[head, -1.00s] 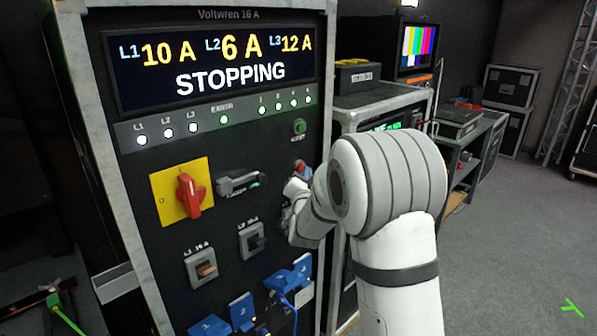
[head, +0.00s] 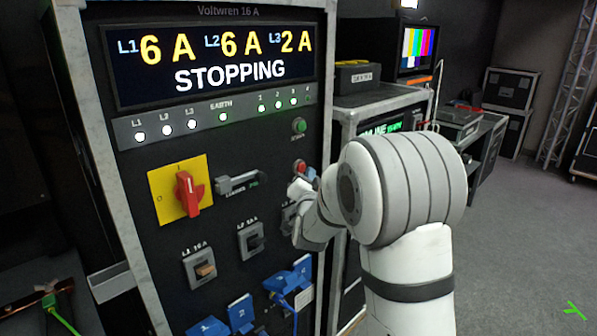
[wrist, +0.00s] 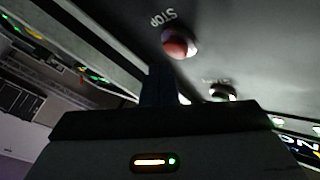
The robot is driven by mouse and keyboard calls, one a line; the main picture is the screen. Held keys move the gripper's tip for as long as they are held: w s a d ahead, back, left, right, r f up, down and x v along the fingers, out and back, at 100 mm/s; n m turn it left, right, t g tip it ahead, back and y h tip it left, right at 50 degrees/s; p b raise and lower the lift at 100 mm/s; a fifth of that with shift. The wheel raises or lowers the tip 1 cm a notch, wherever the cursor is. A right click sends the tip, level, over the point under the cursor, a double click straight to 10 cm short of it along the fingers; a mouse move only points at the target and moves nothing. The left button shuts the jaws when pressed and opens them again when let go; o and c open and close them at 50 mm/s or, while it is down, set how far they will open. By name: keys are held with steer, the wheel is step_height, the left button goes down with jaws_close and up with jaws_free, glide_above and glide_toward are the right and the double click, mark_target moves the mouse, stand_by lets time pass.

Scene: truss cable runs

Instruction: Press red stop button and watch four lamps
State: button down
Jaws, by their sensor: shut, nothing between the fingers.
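The red stop button (head: 300,168) is on the right of the black panel, below a green button (head: 299,126). In the wrist view the red button (wrist: 178,44) sits under the word STOP. My gripper (wrist: 160,75) is shut and empty, its tips just short of the button with a small gap showing. In the head view my arm hides most of the gripper.
The display (head: 215,65) reads L1 6 A, L2 6 A, L3 2 A and STOPPING. A red rotary switch (head: 189,194) on a yellow plate and blue sockets (head: 240,310) are on the panel. A flight case rack (head: 350,125) stands right of it. The floor at right is clear.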

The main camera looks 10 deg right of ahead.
steer(key=s+d+b, duration=0.1)
steer(key=s, duration=0.1)
steer(key=s+d+b, duration=0.2)
stand_by(0.4)
stand_by(0.4)
steer(key=s+f+n+g+y+p, duration=0.1)
steer(key=s+g, duration=0.7)
steer(key=s, duration=0.9)
steer(key=s+a+f+n+g+y+p, duration=0.1)
steer(key=s+f+n+g+p, duration=0.3)
steer(key=s, duration=1.4)
steer(key=n+g+y+p, duration=0.1)
steer(key=n+g, duration=0.3)
steer(key=shift+s+a+f+g, duration=0.2)
steer(key=shift+s+f+g, duration=0.1)
steer(key=shift+s+g, duration=0.1)
